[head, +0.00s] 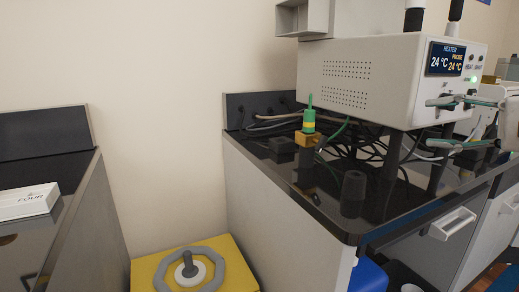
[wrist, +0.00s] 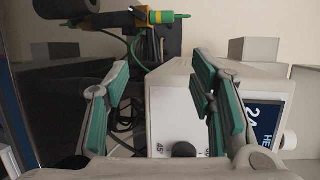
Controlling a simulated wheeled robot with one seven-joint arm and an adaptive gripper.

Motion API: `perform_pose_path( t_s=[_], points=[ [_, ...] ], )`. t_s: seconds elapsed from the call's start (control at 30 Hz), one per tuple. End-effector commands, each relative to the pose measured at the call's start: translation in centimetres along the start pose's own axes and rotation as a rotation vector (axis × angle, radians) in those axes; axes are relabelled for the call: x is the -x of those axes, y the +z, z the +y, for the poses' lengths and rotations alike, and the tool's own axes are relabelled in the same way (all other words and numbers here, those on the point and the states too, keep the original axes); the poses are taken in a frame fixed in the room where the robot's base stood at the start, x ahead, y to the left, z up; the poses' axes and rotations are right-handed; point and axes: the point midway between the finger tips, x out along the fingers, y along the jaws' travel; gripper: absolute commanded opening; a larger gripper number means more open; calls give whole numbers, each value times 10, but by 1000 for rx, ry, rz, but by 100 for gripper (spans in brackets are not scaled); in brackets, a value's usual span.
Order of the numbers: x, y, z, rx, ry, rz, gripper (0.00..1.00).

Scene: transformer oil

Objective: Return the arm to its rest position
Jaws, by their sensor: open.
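My gripper (head: 452,124) shows at the right edge of the head view, in front of the white heater box. In the wrist view my gripper (wrist: 160,95) has its two green-padded fingers spread wide, with nothing held between them. The heater box (head: 358,80) stands above the black counter; its display reads 24 °C twice. It also shows in the wrist view (wrist: 172,82), behind and between the fingers.
A green and yellow connector (head: 308,124) stands upright on the counter (head: 275,172) among loose cables. A black cylinder (head: 354,186) stands near the front edge. A yellow box with a grey ring (head: 158,262) sits low between the counters. A white box (head: 27,202) lies at left.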

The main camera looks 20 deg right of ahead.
Motion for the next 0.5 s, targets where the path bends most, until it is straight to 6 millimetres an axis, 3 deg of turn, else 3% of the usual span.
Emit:
perform_pose_path(
  t_s=[0.03,0.1,0.23,0.37,0.5],
  points=[
    [-25,30,2,5,53,-80,50],
    [-52,69,11,10,140,-181,50],
    [-87,149,38,54,327,-366,50],
    [-96,228,76,155,542,-536,50],
    [-80,292,124,328,773,-675,50]
  ],
)
